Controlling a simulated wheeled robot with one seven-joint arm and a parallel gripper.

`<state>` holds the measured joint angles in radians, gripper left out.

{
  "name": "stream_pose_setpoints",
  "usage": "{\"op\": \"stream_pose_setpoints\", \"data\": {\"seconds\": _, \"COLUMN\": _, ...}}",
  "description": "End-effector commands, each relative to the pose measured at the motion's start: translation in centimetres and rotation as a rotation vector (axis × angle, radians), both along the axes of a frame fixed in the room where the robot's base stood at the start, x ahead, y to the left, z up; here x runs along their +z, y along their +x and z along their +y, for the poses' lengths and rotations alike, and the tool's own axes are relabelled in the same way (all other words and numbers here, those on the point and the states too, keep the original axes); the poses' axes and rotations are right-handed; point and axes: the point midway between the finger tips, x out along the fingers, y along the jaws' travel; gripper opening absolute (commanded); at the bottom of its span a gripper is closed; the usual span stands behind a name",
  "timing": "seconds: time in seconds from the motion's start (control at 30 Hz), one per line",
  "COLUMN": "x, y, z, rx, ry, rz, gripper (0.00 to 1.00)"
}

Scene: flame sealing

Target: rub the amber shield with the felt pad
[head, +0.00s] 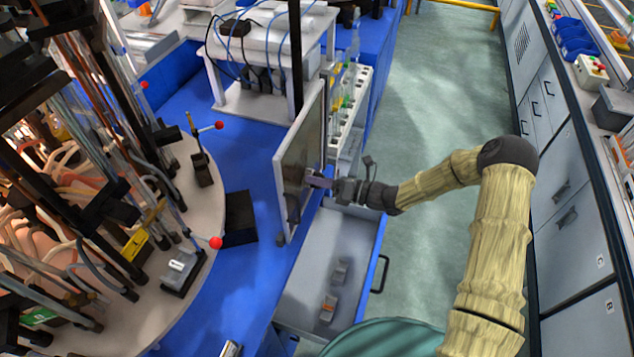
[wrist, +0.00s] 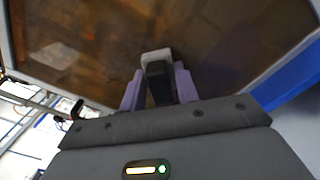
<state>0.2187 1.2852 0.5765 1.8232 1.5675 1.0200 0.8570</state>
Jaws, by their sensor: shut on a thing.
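The amber shield (head: 313,130) is a brownish see-through panel in a pale frame, standing upright at the edge of the blue bench. It fills the upper part of the wrist view (wrist: 95,45). My gripper (head: 318,181) is at the shield's lower right part in the head view. In the wrist view its purple fingers (wrist: 158,88) are shut on the dark handle of the felt pad (wrist: 156,56). The pad's pale face is at the shield's surface; I cannot tell for sure whether it touches. In the head view the pad is too small to make out.
An open drawer (head: 320,262) below my gripper holds small grey blocks (head: 328,308). A white rack with tubes (head: 347,110) stands behind the shield. A round machine (head: 190,215) with red-knobbed levers is at left. The grey-green floor (head: 440,80) is clear.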

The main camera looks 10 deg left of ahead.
Motion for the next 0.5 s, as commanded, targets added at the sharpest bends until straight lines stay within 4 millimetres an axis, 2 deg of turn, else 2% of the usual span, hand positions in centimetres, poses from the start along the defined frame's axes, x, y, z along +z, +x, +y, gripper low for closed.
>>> {"op": "stream_pose_setpoints", "data": {"seconds": 0.3, "x": -0.1, "y": 2.4, "z": 0.0, "rx": -0.001, "ry": 0.001, "rz": -0.002, "gripper": 0.13}}
{"op": "stream_pose_setpoints", "data": {"seconds": 0.5, "x": 0.0, "y": 3.3, "z": 0.1, "rx": 0.001, "ry": 0.001, "rz": 0.000, "gripper": 0.13}}
